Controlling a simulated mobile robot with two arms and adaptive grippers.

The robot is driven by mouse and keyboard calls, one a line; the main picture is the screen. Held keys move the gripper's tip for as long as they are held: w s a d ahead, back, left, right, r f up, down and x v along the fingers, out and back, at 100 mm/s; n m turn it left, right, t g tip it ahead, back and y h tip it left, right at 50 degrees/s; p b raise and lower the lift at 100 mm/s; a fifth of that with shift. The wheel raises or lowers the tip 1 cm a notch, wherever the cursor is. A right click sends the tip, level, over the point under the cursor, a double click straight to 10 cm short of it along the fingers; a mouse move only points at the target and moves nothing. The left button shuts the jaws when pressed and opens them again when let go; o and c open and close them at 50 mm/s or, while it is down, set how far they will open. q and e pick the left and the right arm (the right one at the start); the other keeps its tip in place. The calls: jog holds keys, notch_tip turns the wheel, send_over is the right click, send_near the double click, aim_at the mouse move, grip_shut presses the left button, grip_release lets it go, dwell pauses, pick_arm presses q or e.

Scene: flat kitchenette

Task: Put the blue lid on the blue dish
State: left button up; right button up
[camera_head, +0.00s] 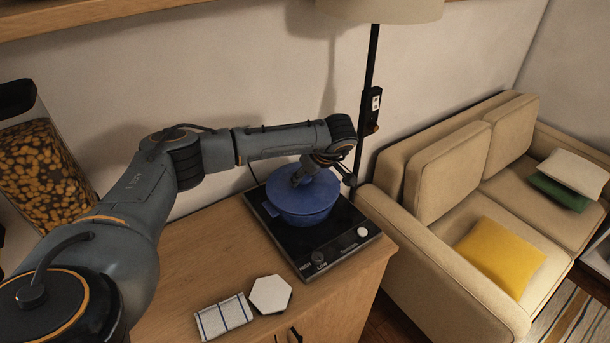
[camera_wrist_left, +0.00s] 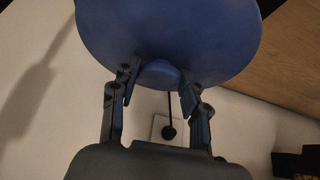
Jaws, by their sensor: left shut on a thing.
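The blue dish (camera_head: 299,218) stands on the black hotplate on the wooden counter. The blue lid (camera_head: 318,189) is over the dish; I cannot tell whether it rests on the rim or hangs just above it. My left gripper (camera_head: 305,174) reaches in from above and behind and is shut on the lid's knob. In the left wrist view the lid (camera_wrist_left: 170,30) fills the top, its knob between the fingertips of my left gripper (camera_wrist_left: 160,82). The dish is not visible there. My right gripper is not in view.
The hotplate (camera_head: 347,246) has knobs along its front edge. A white hexagonal piece (camera_head: 270,294) and a folded checked cloth (camera_head: 223,316) lie on the counter (camera_head: 200,262) in front. A lamp pole (camera_head: 367,75) stands behind, and a beige sofa (camera_head: 440,240) is to the right.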

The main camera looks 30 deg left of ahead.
pick_arm(q)
jog(key=shift+f+b, duration=0.35)
jog(key=shift+f, duration=0.05)
dwell(0.7)
jog(key=o, duration=1.5)
jog(key=v, duration=1.2)
jog(key=shift+d, duration=0.1)
